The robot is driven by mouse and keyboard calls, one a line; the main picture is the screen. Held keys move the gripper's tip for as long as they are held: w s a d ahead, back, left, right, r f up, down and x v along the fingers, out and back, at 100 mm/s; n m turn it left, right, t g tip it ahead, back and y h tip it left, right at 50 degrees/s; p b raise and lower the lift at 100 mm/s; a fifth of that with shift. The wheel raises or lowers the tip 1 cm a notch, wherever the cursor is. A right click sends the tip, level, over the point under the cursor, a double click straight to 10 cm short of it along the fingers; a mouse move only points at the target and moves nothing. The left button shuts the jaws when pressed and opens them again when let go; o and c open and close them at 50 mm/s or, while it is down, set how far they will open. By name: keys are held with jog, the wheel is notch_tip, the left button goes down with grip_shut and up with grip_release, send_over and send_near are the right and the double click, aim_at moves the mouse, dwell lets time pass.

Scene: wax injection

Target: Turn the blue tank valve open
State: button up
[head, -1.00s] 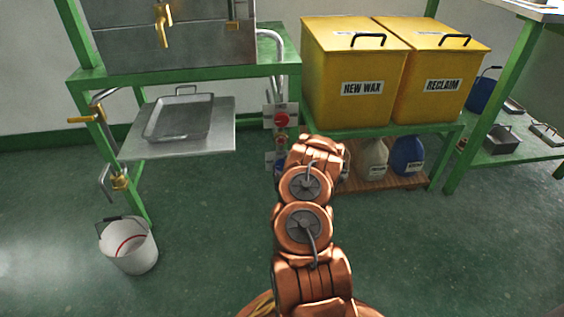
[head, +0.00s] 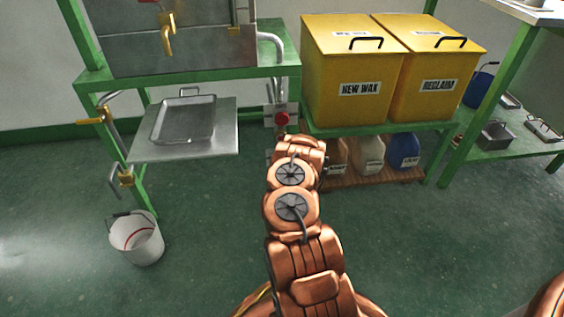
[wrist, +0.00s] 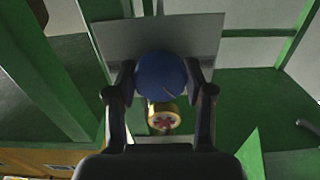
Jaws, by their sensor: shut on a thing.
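The blue tank valve (wrist: 160,78) shows in the wrist view as a round blue knob in front of a grey plate (wrist: 208,38). My gripper (wrist: 160,82) is shut on it, with one dark finger on each side. In the head view my own arm hides the gripper and the blue knob.
A yellow part with a red centre (wrist: 163,117) sits just below the knob in the wrist view. In the head view, a red knob (head: 281,119) is on a panel by the green bench (head: 262,70). Yellow bins (head: 350,105) stand right; a white bucket (head: 137,243) is on the floor at left.

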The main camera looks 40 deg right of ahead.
jog(key=m+b, duration=0.1)
jog(key=m, duration=0.5)
jog(key=shift+w+f, duration=0.1)
jog(key=m+b, duration=0.4)
jog(key=m, duration=0.2)
jog(key=shift+m, duration=0.4)
jog(key=m+b, duration=0.2)
jog(key=shift+f+m, duration=0.1)
jog(key=shift+m, duration=0.2)
jog(key=m+b, duration=0.2)
jog(key=m, duration=0.1)
jog(key=shift+m+b, duration=0.35)
jog(key=shift+m, duration=0.05)
jog(key=m, duration=0.3)
jog(key=shift+a+r+b, duration=0.1)
jog(key=shift+r+b, duration=0.1)
jog(key=shift+b, duration=0.2)
jog(key=shift+m, duration=1.7)
jog(key=o, duration=1.2)
